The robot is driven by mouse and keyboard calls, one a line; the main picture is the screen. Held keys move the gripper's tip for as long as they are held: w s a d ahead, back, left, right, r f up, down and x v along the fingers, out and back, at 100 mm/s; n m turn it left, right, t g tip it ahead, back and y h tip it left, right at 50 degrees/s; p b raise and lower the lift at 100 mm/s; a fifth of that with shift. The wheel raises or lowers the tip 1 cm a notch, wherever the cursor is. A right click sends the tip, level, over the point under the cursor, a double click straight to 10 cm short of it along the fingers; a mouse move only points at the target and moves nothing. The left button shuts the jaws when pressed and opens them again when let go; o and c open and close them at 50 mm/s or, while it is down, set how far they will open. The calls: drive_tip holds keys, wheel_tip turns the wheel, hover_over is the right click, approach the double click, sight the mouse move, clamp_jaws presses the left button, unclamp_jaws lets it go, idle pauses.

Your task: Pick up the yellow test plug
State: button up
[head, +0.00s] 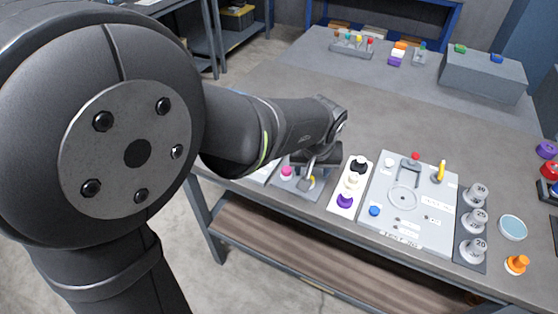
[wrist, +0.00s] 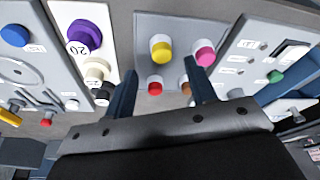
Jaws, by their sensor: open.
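The yellow test plug (wrist: 162,51) has a white base and stands on a grey plate (wrist: 147,22) beside a pink plug (wrist: 204,53). In the wrist view it lies just beyond my gripper (wrist: 160,68), between the lines of the two fingers. The jaws are open and nothing is held. A red plug (wrist: 155,88) and a brown plug (wrist: 186,89) show between the fingers, on the near side of the yellow one. In the head view my gripper (head: 308,178) is above the plate and hides most of the yellow plug (head: 312,181).
A white strip with black, cream and purple knobs (head: 345,200) stands to the right of the plate. Beyond it is a grey panel (head: 430,212) with a yellow lever (head: 441,172), then grey weights (head: 473,221) and an orange knob (head: 517,264).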

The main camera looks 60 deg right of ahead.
drive_tip(key=x, duration=0.5)
drive_tip(key=shift+w+a, duration=0.1)
drive_tip(key=shift+c, duration=0.4)
drive_tip(key=c, duration=1)
